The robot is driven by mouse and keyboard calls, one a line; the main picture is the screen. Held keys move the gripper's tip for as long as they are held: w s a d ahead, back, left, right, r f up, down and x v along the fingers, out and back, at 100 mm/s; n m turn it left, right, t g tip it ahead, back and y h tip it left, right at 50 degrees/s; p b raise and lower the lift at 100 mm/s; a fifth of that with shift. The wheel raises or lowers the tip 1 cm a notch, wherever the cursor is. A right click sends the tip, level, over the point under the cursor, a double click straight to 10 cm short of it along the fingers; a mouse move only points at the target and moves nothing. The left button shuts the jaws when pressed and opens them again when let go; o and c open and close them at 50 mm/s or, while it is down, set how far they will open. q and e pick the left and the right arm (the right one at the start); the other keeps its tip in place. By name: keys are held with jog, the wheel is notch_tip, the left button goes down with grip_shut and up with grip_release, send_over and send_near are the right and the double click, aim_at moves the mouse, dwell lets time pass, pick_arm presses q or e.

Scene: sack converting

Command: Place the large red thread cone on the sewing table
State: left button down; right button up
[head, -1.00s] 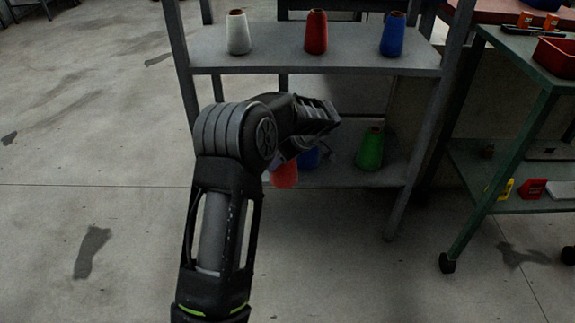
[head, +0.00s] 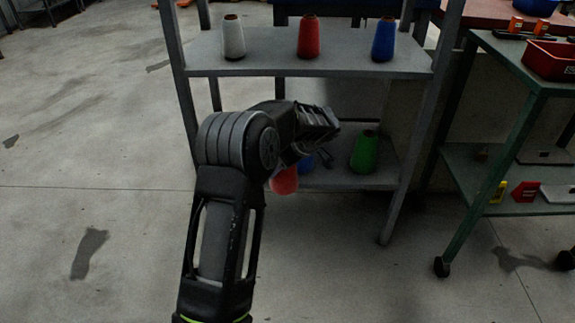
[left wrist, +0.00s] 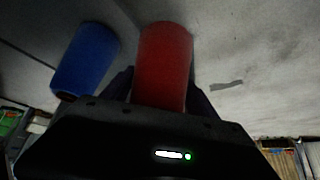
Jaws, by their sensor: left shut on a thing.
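The large red thread cone (head: 284,182) hangs below my left gripper (head: 302,152) in the head view, its upper part hidden by the gripper. The left wrist view shows the red cone (left wrist: 164,60) between the two dark fingers, which are shut on it. It is in front of the lower shelf's near edge, on the left part. A blue cone (left wrist: 84,60) stands close beside it; in the head view this blue cone (head: 306,164) is mostly hidden behind my gripper. My right gripper is not in view. I cannot pick out the sewing table with certainty.
A grey rack's upper shelf (head: 270,66) holds a white (head: 233,40), a smaller red (head: 309,38) and a blue cone (head: 383,40). A green cone (head: 365,152) stands on the lower shelf (head: 345,180). A green wheeled cart (head: 540,78) stands right. Floor in front is clear.

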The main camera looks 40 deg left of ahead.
pick_arm(q)
jog(key=shift+d+r, duration=0.1)
jog(key=shift+r, duration=0.05)
jog(key=w+d+r+m+t+h, duration=0.1)
jog(key=d+r+m+t+h, duration=0.1)
jog(key=d+m, duration=0.6)
jog(key=w+d+r+m+t+h, duration=0.2)
jog(key=d+m, duration=0.6)
jog(key=d, duration=1.3)
jog(key=t+h, duration=0.1)
jog(key=h, duration=0.1)
jog(key=shift+r+t+h, duration=0.3)
jog(key=shift+r+t, duration=0.05)
jog(key=shift+t, duration=0.05)
jog(key=shift+w+d, duration=0.15)
